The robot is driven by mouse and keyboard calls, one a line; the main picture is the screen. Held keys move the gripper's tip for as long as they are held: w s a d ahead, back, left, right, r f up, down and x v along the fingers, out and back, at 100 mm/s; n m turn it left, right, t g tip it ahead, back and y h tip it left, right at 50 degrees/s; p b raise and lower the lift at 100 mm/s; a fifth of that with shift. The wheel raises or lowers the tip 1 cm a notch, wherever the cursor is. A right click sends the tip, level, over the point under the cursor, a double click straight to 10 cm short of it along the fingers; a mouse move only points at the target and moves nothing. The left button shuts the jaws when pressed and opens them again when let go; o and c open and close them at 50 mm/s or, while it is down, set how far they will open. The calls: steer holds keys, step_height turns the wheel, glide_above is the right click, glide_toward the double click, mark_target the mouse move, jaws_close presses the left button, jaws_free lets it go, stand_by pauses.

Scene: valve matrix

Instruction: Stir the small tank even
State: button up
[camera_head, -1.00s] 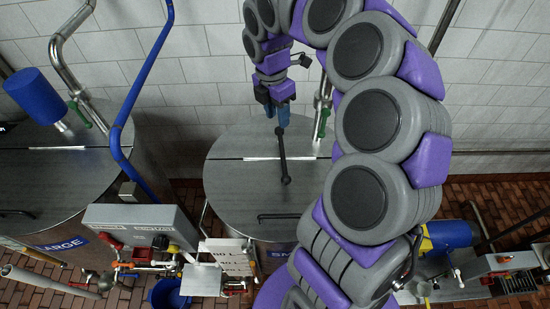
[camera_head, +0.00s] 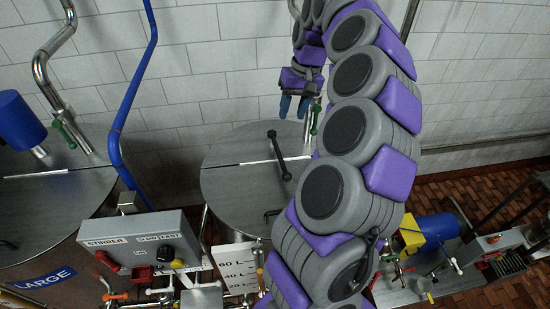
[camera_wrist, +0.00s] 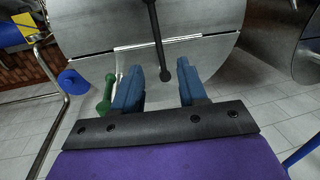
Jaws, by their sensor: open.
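The small tank (camera_head: 230,187) stands in the middle of the head view with its round steel lid shut. A black bar handle (camera_head: 279,155) with knobbed ends stands on the lid; it also shows in the wrist view (camera_wrist: 157,35), ahead of and between my fingertips. My gripper (camera_head: 293,106) is above the back of the lid, open and empty, apart from the handle. Its blue fingers (camera_wrist: 157,85) are spread in the wrist view. My arm hides the tank's right side.
The large tank (camera_head: 60,215) stands at left with a blue motor (camera_head: 20,122) above it. A blue pipe (camera_head: 128,105) rises between the tanks. A steel pipe with a green handle (camera_head: 314,118) stands behind the small tank. A blue and yellow pump (camera_head: 435,232) is at right.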

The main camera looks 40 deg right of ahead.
glide_toward(281, 158)
steer(key=f, duration=0.2)
steer(key=a+f, duration=0.1)
steer(key=f, duration=0.2)
steer(key=a+f, duration=0.1)
steer(key=f, duration=0.1)
steer(key=shift+w+f+p, duration=0.15)
steer(key=shift+w+p, duration=0.2)
steer(key=shift+w, duration=0.05)
steer(key=shift+d+f, duration=0.5)
steer(key=shift+d, duration=0.35)
steer(key=shift+a+r, duration=0.15)
steer(key=shift+a, duration=0.55)
steer(key=c, duration=0.7)
steer(key=shift+s+d, duration=0.1)
steer(key=shift+d, duration=0.2)
jaws_close()
steer(key=shift+a, duration=0.15)
